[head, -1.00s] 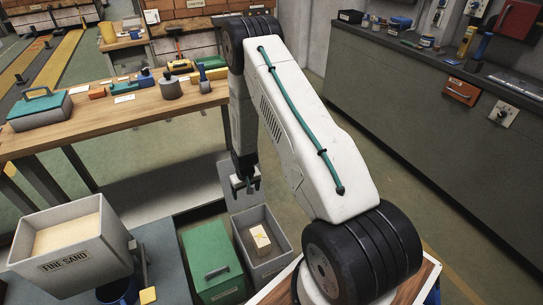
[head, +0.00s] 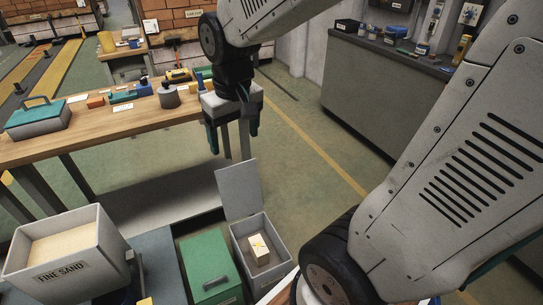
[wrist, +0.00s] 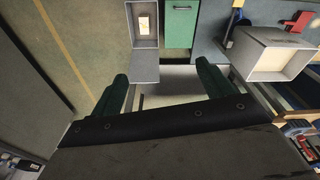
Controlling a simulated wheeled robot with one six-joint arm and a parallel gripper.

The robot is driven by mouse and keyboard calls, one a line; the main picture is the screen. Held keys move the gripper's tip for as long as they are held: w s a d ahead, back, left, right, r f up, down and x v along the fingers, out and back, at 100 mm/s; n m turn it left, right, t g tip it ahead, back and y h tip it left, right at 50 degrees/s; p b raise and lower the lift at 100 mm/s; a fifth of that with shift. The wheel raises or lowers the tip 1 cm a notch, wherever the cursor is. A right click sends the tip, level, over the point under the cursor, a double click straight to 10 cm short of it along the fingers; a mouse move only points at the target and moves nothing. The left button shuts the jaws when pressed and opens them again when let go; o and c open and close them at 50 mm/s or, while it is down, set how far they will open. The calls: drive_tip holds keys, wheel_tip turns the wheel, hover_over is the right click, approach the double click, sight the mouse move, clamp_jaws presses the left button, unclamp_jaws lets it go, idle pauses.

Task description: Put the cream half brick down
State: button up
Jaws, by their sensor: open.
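The cream half brick (head: 259,249) lies inside an open grey bin (head: 236,247) on the floor side, with its lid tilted up at the back. It also shows in the wrist view (wrist: 144,24), inside the same bin. A yellow mark shows on its top in the head view. My gripper (head: 232,146) is open and empty, raised above and behind the bin, with its fingers pointing down. In the wrist view its green fingers (wrist: 119,92) stand wide apart with nothing between them.
A green lidded box (head: 205,262) stands left of the bin. A grey sand container (head: 62,252) marked FINE SAND is farther left. A wooden workbench (head: 110,118) with tools stands behind, and a dark grey counter (head: 385,95) at the right. The floor between them is clear.

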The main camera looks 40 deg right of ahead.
drive_tip(key=s+a+r, duration=0.1)
drive_tip(key=s+r, duration=0.1)
drive_tip(key=s, duration=0.5)
drive_tip(key=s+a+r, duration=0.1)
drive_tip(key=s, duration=0.6)
drive_tip(key=shift+s+a+r+n, duration=0.3)
drive_tip(key=shift+a+r+n, duration=0.05)
drive_tip(key=shift+r+n, duration=0.05)
